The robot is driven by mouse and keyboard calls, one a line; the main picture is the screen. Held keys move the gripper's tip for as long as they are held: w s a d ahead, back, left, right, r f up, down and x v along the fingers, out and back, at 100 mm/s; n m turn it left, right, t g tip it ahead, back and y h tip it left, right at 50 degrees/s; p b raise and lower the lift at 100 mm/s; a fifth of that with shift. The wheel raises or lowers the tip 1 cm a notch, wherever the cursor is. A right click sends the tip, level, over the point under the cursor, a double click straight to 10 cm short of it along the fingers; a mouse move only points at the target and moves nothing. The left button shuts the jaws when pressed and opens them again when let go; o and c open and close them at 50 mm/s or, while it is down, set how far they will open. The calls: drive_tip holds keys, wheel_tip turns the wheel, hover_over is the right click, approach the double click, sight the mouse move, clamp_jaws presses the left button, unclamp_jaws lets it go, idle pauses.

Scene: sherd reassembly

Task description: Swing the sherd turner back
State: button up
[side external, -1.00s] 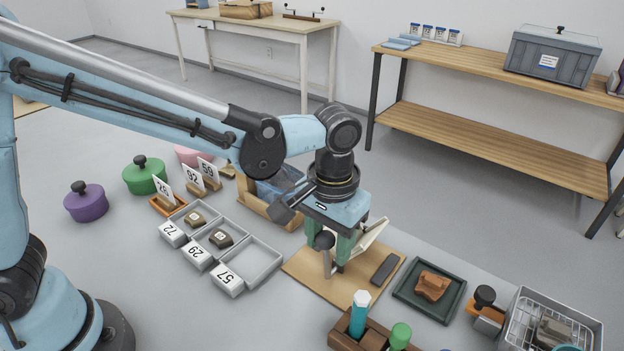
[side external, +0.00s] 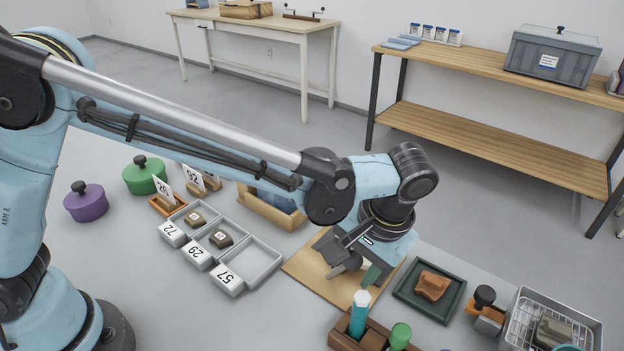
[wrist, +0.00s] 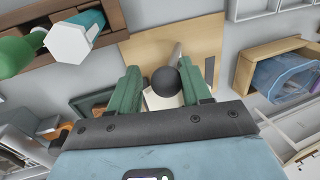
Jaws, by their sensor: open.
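The sherd turner stands on a tan board (side external: 308,268); its dark round knob (wrist: 165,80) shows in the wrist view, with a pale plate (wrist: 155,101) beside it. My gripper (wrist: 160,92) is open, its green fingers on either side of the knob. I cannot tell whether they touch it. In the side view my gripper (side external: 362,273) is low over the board and hides much of the turner; the round knob (side external: 353,262) shows partly beneath it. A brown sherd (side external: 432,286) lies on a dark green tray (side external: 405,293) to the right.
Grey trays (side external: 262,277) with number cards stand left of the board; the one by card 57 is empty. A wire basket (side external: 590,327) is at the right. A wooden bin (side external: 250,200) stands behind.

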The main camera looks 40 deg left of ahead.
drive_tip(key=shift+d+f+y, duration=1)
drive_tip(key=shift+d+f, duration=0.25)
drive_tip(key=shift+d, duration=0.15)
drive_tip(key=shift+v, duration=2.7)
drive_tip(key=w+a+r+t+h, duration=0.15)
drive_tip(key=a+r, duration=0.25)
drive_tip(key=a, duration=0.4)
drive_tip(key=s+a+r+t+h, duration=0.1)
drive_tip(key=a+r+h, duration=0.15)
drive_tip(key=a, duration=0.65)
drive_tip(key=s+a+f+t, duration=0.1)
drive_tip(key=s+a+t, duration=0.3)
drive_tip(key=a, duration=0.9)
drive_tip(key=shift+s+f+t+h, duration=0.2)
drive_tip(key=shift+s+t+h, duration=0.2)
drive_tip(key=shift+s, duration=0.9)
